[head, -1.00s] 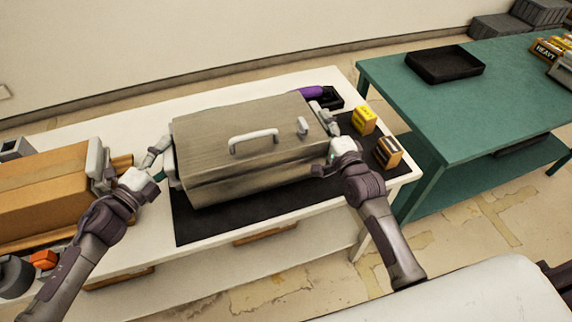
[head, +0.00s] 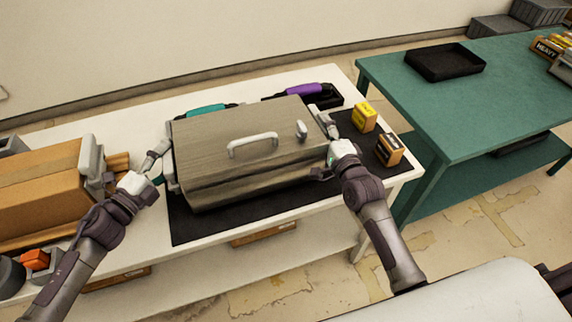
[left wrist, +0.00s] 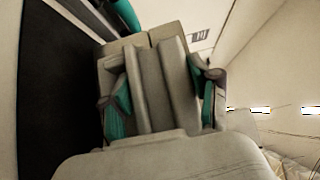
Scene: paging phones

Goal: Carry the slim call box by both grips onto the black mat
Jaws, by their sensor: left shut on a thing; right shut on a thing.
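The slim call box (head: 250,155) is grey, with a pale handle on top and a grip at each end. It is over the black mat (head: 190,228) on the white table; I cannot tell whether its underside touches. My left gripper (head: 160,167) is shut on the grip at its left end. In the left wrist view, the fingers (left wrist: 163,100) with teal pads sit either side of that grip. My right gripper (head: 328,160) is shut on the grip at the right end, partly hidden by the hand.
A brown box (head: 40,195) stands close to my left arm. Yellow (head: 363,117) and orange-brown (head: 389,150) small boxes stand near the right end. A teal handset (head: 205,110) and purple handset (head: 303,89) lie behind. A green table (head: 460,110) holds a black tray (head: 445,62).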

